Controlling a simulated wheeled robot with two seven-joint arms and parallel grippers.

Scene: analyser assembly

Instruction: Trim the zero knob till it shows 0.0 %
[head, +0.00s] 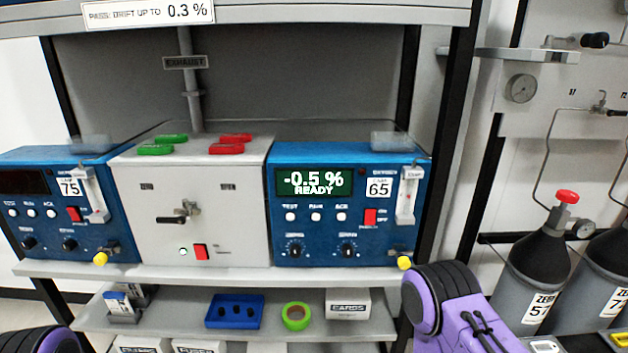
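The blue analyser (362,179) labelled 65 stands at the right end of the shelf. Its lit green display (313,182) reads "-0.5 % READY". Two black knobs sit low on its front: the left one, which looks like the zero knob (294,250), and the right one, which looks like the span knob (348,251). Their small labels are hard to read. Only purple and black links of my arms show, at the bottom left and the bottom right. Neither gripper's fingers are in the picture, and nothing touches the knobs.
A second blue analyser (50,160), labelled 75, has a dark display. A grey cabinet (160,215) stands between them, with green and red pieces on top. The shelf below holds a blue tray (234,323) and green tape (296,316). Gas cylinders (535,262) stand at right.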

